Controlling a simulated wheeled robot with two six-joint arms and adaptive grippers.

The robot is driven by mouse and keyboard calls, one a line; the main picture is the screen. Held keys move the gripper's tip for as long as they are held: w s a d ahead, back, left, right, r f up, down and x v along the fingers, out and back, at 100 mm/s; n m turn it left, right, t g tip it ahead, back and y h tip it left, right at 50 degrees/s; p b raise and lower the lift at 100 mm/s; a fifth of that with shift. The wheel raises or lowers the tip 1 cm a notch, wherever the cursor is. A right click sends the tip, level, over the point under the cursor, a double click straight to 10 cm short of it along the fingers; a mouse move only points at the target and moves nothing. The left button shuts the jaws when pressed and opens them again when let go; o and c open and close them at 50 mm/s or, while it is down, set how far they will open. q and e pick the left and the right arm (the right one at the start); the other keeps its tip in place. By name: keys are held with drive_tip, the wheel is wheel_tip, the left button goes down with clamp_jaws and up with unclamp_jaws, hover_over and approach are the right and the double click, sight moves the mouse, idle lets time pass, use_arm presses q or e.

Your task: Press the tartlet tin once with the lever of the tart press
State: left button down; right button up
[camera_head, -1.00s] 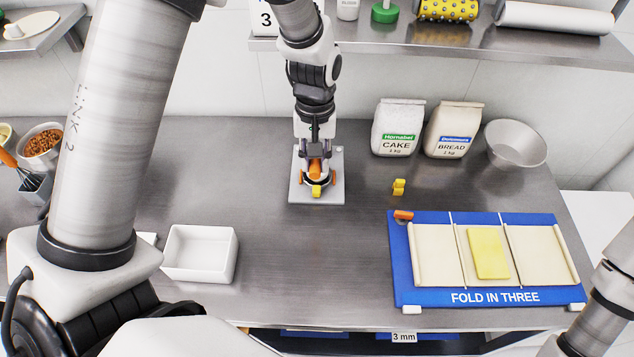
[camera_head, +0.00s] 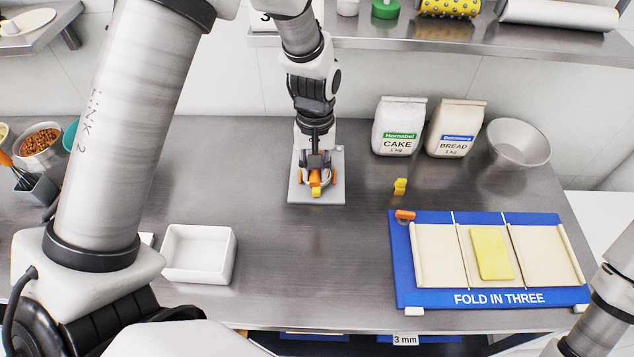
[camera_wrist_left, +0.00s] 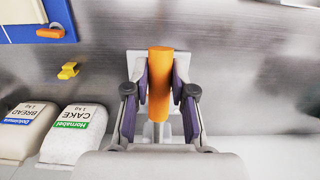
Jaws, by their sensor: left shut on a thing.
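The tart press stands on its pale grey base plate (camera_head: 330,193) on the steel table. Its orange lever handle (camera_wrist_left: 160,85) fills the space between the fingers in the left wrist view. My left gripper (camera_head: 316,165) is shut on this handle, low over the plate. The gripper hides most of the press, and I cannot make out the tartlet tin under it. A small yellow piece (camera_head: 316,192) shows at the press's front. Only part of my right arm shows at the right edge; its gripper is out of view.
A yellow piece (camera_head: 400,186) lies right of the press. A blue folding board (camera_head: 425,298) with dough lies at the right, a white tray (camera_head: 200,278) at the front left. Flour bags (camera_head: 400,128) and a steel bowl (camera_head: 518,145) stand behind. A shelf (camera_head: 450,42) overhangs the back.

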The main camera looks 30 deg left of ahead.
use_arm(q)
drive_tip(key=shift+f, duration=0.15)
drive_tip(key=shift+r+p, duration=0.6)
drive_tip(key=shift+s+d+r+p, duration=0.1)
drive_tip(key=shift+s+r+p, duration=0.05)
drive_tip(key=shift+r+p, duration=0.65)
